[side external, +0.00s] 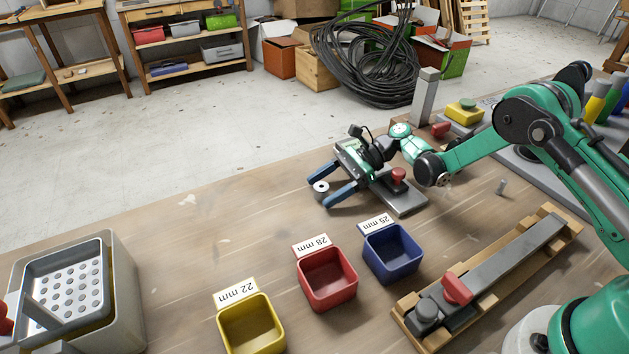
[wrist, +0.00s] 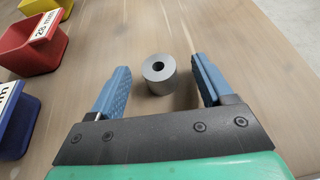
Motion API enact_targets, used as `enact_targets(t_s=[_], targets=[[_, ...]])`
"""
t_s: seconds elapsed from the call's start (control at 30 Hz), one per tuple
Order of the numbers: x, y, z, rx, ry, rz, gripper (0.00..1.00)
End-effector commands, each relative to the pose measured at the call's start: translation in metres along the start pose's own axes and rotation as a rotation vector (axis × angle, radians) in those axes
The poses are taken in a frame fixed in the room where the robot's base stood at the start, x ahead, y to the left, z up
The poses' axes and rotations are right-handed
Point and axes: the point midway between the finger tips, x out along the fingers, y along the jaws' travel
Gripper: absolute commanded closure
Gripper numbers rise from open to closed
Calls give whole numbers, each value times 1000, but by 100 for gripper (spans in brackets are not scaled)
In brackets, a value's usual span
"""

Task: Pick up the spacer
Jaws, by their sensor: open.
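The spacer (side external: 321,187) is a small grey metal cylinder with a dark centre hole. It stands upright on the wooden table. In the wrist view the spacer (wrist: 158,73) sits between the tips of the two blue fingers, with a gap on each side. My gripper (side external: 328,189) is open and low over the table, its fingers on either side of the spacer. The gripper (wrist: 158,84) holds nothing. Whether the fingertips touch the table cannot be told.
A blue bin (side external: 392,252), a red bin (side external: 327,279) and a yellow bin (side external: 251,324), labelled 25, 28 and 22 mm, stand in front. A grey basket unit (side external: 125,300) is at left. A metal plate with a red knob (side external: 398,175) lies beside my gripper. The table left of the spacer is clear.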

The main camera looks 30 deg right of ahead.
Motion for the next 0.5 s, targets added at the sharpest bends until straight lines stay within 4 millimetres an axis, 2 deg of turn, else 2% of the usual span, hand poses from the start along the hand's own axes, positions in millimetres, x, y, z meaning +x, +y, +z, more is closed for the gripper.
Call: enact_targets(t_s=[0.23, 0.4, 0.5], targets=[[2, 0, 0, 1, 0, 0, 27], [2, 0, 0, 1, 0, 0, 75], [2, 0, 0, 1, 0, 0, 100]])
